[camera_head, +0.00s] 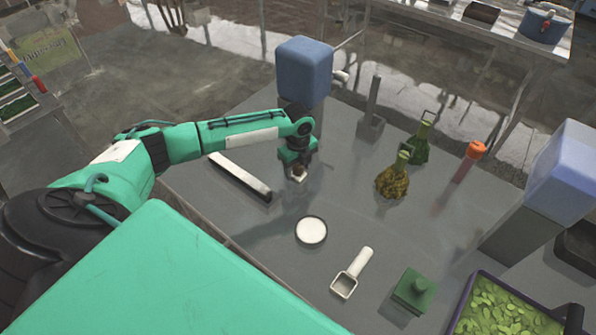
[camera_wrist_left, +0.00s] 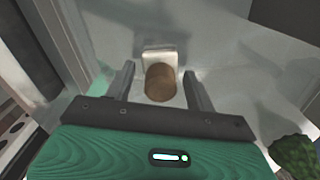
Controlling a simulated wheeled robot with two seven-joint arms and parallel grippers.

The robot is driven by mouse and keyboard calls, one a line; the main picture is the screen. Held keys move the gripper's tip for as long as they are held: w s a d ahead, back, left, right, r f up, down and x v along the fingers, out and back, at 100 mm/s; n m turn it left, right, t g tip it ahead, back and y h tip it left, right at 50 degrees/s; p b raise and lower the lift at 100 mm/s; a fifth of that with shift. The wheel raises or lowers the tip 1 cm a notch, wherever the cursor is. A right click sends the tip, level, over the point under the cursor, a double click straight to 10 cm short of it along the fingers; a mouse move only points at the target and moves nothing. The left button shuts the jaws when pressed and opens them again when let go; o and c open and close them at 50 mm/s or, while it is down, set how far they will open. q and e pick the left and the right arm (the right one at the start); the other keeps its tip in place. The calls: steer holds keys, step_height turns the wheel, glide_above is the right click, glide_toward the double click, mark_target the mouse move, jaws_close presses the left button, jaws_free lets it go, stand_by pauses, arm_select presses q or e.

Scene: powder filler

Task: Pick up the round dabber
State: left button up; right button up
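A small piece with a round brown top (camera_wrist_left: 160,84) and a pale, blocky part (camera_wrist_left: 160,56) stands on the grey table; I take it for the round dabber. In the head view it shows as a small pale and brown shape (camera_head: 299,176) just under my left gripper (camera_head: 298,165). In the left wrist view my left gripper (camera_wrist_left: 158,78) is open, with one finger on each side of the brown top and a gap visible at both sides. Whether the fingertips reach down beside it is hard to tell. My right gripper is not in view.
A white round dish (camera_head: 311,231), a white scoop (camera_head: 350,274) and a green knobbed block (camera_head: 413,292) lie nearer the front. A long white-topped bar (camera_head: 240,177) lies left. A blue-topped dispenser (camera_head: 304,70) stands behind, and tied bags (camera_head: 392,180) stand right. A leaf-filled tray (camera_head: 500,310) is front right.

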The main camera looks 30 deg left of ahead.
arm_select(q)
steer(key=c, duration=1.1)
steer(key=shift+r, duration=0.1)
step_height(320, 180, up, 20)
steer(key=b, duration=0.5)
steer(key=o, duration=0.3)
steer(key=shift+c, duration=0.6)
